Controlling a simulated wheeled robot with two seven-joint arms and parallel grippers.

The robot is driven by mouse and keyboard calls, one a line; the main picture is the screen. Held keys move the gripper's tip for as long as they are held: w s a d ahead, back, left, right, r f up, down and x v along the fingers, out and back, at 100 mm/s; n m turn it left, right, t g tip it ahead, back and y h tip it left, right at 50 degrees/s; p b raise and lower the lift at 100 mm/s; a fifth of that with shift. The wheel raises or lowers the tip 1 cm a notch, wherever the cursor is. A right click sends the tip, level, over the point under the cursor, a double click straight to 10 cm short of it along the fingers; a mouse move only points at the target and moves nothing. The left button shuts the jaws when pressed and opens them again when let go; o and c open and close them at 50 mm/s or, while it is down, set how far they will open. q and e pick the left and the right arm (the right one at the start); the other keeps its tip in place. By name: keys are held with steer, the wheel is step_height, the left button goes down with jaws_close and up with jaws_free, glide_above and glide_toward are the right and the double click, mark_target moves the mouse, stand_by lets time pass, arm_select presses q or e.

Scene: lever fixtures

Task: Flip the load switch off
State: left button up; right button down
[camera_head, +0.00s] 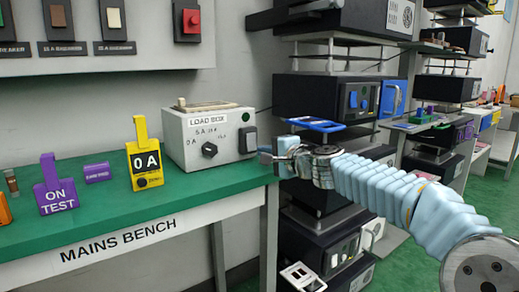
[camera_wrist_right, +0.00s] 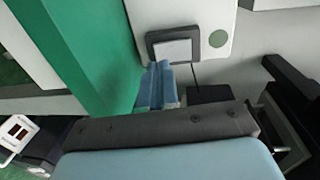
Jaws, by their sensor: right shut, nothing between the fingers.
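The grey load box (camera_head: 188,125) stands at the right end of the green bench, with a "LOAD BOX" label and a black dial. The load switch (camera_head: 247,139) is a dark rocker at the right of its front. In the right wrist view the load switch (camera_wrist_right: 172,49) shows a pale plate in a dark frame. My right gripper (camera_head: 266,156) is shut and empty, close in front of the switch and slightly below it. Its blue fingertips (camera_wrist_right: 158,84) appear just below the switch frame; I cannot tell whether they touch. My left gripper is not in view.
A wall panel (camera_head: 120,50) hangs behind. Racks of black instruments (camera_head: 345,95) stand to the right, behind my right arm.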

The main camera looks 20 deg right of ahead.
mark_target(253, 149)
steer(key=shift+x, duration=1.55)
steer(key=shift+w+a+f, duration=0.1)
steer(key=shift+w+a, duration=0.05)
steer(key=shift+w, duration=0.05)
